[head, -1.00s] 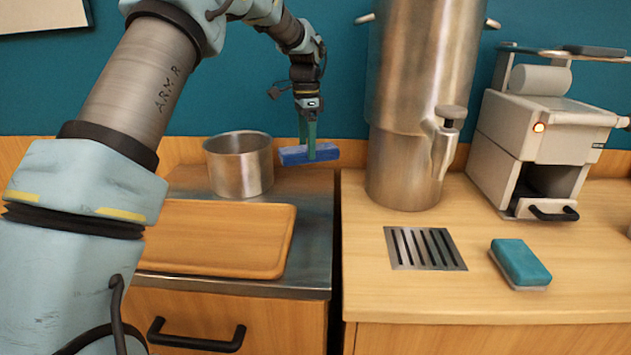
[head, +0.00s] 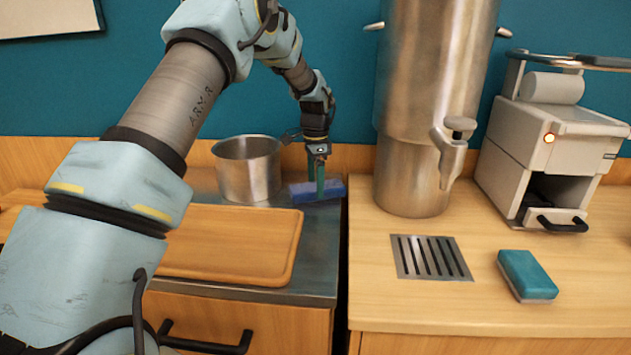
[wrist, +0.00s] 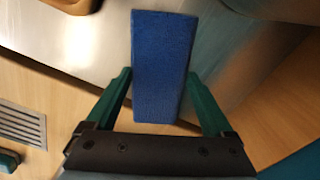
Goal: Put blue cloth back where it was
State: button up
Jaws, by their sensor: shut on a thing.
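The blue cloth (head: 329,189) is a folded, block-like blue piece, low over the metal counter top to the right of the pot. My gripper (head: 316,184) points down and is shut on the blue cloth. In the wrist view the cloth (wrist: 163,65) lies between the two green fingers of my gripper (wrist: 157,100). The cloth is at or very near the metal surface (head: 318,235); I cannot tell whether it touches.
A steel pot (head: 248,169) stands just left of the cloth. A wooden board (head: 235,245) lies in front. A tall steel urn (head: 415,170) stands to the right, on the wooden counter with a drain grate (head: 430,257), a teal sponge (head: 526,275) and a white machine (head: 550,150).

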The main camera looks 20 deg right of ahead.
aim_at(315, 185)
jog(key=shift+f, duration=0.15)
jog(key=o, duration=1.1)
jog(key=shift+c, duration=0.2)
notch_tip(315, 185, up, 12)
jog(key=b, duration=0.2)
